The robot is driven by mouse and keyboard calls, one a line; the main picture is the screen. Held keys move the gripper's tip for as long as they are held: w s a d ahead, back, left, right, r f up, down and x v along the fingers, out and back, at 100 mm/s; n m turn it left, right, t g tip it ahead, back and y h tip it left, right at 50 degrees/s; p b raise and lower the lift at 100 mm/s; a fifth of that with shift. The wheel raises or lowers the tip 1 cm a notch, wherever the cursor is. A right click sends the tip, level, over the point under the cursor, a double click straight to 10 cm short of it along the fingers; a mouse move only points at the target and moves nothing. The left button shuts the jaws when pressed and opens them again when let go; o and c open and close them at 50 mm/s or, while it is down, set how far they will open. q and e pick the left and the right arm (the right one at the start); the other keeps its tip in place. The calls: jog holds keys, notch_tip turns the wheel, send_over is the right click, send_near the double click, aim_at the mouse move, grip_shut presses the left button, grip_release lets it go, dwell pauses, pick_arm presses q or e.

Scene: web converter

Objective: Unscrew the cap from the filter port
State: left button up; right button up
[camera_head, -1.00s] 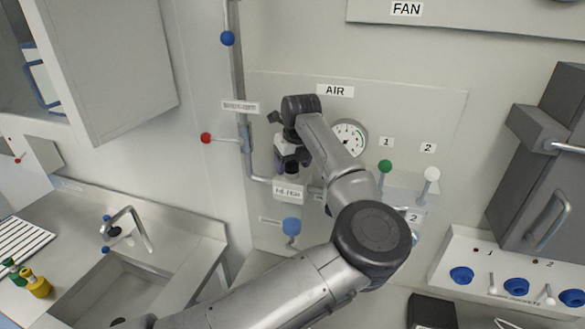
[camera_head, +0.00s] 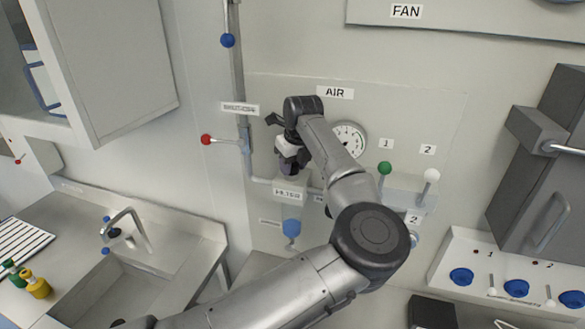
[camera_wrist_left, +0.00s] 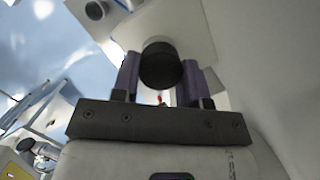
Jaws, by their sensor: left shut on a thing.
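My left gripper (camera_head: 288,170) is on the wall panel under the AIR sign, just above the block labelled FILTER (camera_head: 289,193). In the left wrist view its two purple fingers (camera_wrist_left: 160,85) stand on either side of a round black cap (camera_wrist_left: 160,64) and are shut on it. The head view does not show the cap clearly, as the fingers and wrist cover it. I cannot tell how far the cap is turned on the port. My right gripper is not in view.
A pressure gauge (camera_head: 348,139) sits right behind my forearm. A red-knobbed lever (camera_head: 206,140) sticks out to the left of the gripper, on the pipe. A blue bowl-shaped part (camera_head: 291,227) hangs below the filter block. Green (camera_head: 385,168) and white (camera_head: 432,175) knobs stand to the right.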

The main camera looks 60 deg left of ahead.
pick_arm(q)
jog(key=shift+n+g, duration=0.4)
jog(key=shift+n, duration=1)
jog(key=n, duration=0.2)
jog(key=shift+w+n+g+p, duration=0.1)
jog(key=shift+n+g+p, duration=0.2)
jog(key=shift+n+p, duration=0.1)
jog(key=shift+n+h, duration=0.3)
jog(key=shift+n, duration=0.3)
jog(key=n, duration=0.3)
jog(key=shift+w+a+n+g+h+p, duration=0.1)
jog(key=shift+n+g+h+p, duration=0.2)
jog(key=shift+n+g+p, duration=0.1)
